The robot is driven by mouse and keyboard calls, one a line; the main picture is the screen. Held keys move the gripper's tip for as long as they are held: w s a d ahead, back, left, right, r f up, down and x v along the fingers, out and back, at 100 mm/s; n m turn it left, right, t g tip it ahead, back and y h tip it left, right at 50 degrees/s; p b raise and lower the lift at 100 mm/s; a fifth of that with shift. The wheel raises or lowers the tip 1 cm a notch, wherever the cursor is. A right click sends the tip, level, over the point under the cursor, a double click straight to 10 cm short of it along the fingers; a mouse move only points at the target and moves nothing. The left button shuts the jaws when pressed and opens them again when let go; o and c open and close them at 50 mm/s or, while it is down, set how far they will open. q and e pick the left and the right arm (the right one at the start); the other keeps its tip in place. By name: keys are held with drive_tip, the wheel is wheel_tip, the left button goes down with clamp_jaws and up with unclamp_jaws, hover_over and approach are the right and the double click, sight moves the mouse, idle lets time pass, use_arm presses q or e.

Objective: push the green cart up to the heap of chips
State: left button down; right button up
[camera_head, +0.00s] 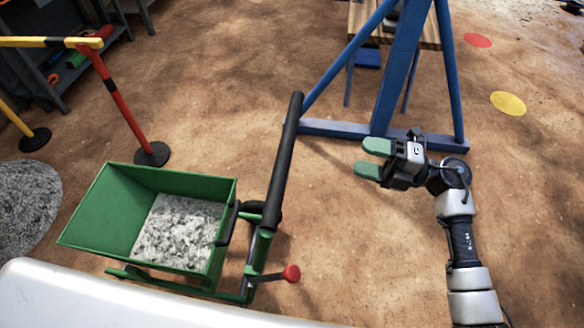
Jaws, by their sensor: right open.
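The green cart (95,215) stands at the lower left, with grey chips (178,235) in its tray. Its black push handle (284,160) rises on its right side, and a red knob (291,273) sticks out low on that side. A grey heap of chips (25,205) lies at the left edge, left of the cart and partly cut off. My right gripper (366,158) is open and empty, to the right of the handle and apart from it, its green-tipped fingers pointing left. My left gripper is not in view.
A blue frame (340,130) stands behind my right gripper. A red post (115,95) with a yellow bar (40,42) stands behind the cart, near the heap. A shelf (60,60) is at the upper left.

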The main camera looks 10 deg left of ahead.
sight(286, 151)
drive_tip(key=shift+n+g+h, duration=0.5)
drive_tip(key=shift+n+g, duration=0.2)
drive_tip(key=shift+n, duration=0.2)
drive_tip(key=a, duration=1.1)
drive_tip(key=s+a, duration=0.1)
drive_tip(key=a, duration=0.4)
drive_tip(key=shift+a+r, duration=0.2)
drive_tip(key=shift+r, duration=0.05)
clamp_jaws()
